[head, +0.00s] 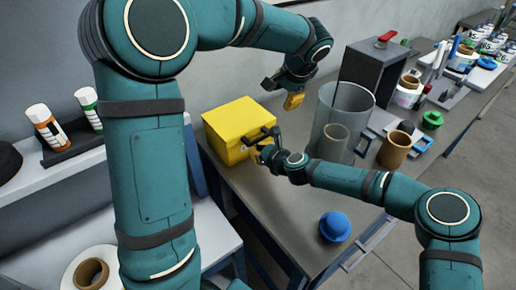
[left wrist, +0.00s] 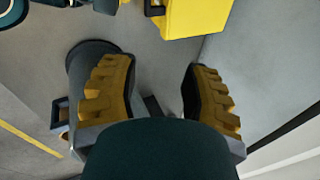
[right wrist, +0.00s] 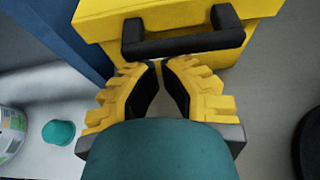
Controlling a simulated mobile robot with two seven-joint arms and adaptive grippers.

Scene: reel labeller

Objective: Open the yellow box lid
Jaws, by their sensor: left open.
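The yellow box (head: 228,122) stands on the workbench against the wall, with its lid down. A black handle (right wrist: 183,42) sticks out from its front, near the lid edge. My right gripper (head: 262,153) is at the box front, with its fingertips close together just at the handle bar in the right wrist view (right wrist: 160,66). I see nothing between them. My left gripper (head: 290,95) is open and empty, above the bench to the right of the box. The left wrist view shows its spread fingers (left wrist: 160,70) and part of the yellow box (left wrist: 195,18).
A clear cylinder (head: 355,103) stands right of the box, with a dark grey machine (head: 370,68) behind it. A blue dome (head: 335,226) sits at the bench front. Cups and tools crowd the right side. A side shelf with bottles (head: 45,128) is at the left.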

